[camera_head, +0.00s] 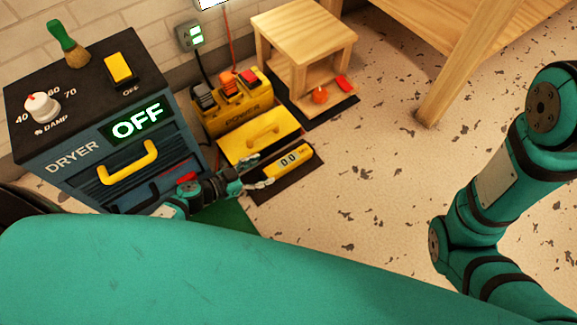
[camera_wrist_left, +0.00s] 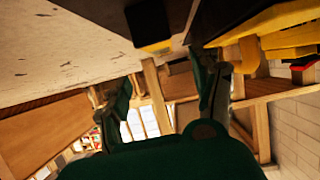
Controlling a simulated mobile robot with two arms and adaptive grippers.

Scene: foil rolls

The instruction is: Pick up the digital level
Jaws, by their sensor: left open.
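The digital level (camera_head: 288,161) is a yellow bar with a small display reading 0.0. In the head view it lies on a dark mat (camera_head: 262,196) on the floor, in front of the yellow power box. My left gripper (camera_head: 262,181) is open, low beside the level's left end; I cannot tell whether it touches the level. In the left wrist view the fingers (camera_wrist_left: 168,88) stand apart with nothing seen between them. A yellow-ended dark shape (camera_wrist_left: 155,46) lies beyond them, perhaps the level. My right gripper is out of the head view.
The dryer cabinet (camera_head: 95,120) stands at the left, its display reading OFF. The yellow power box (camera_head: 240,115) is just behind the level. A wooden stool (camera_head: 305,35) stands behind, with a wooden bench (camera_head: 480,50) to the right. Speckled floor (camera_head: 370,180) right of the level is clear.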

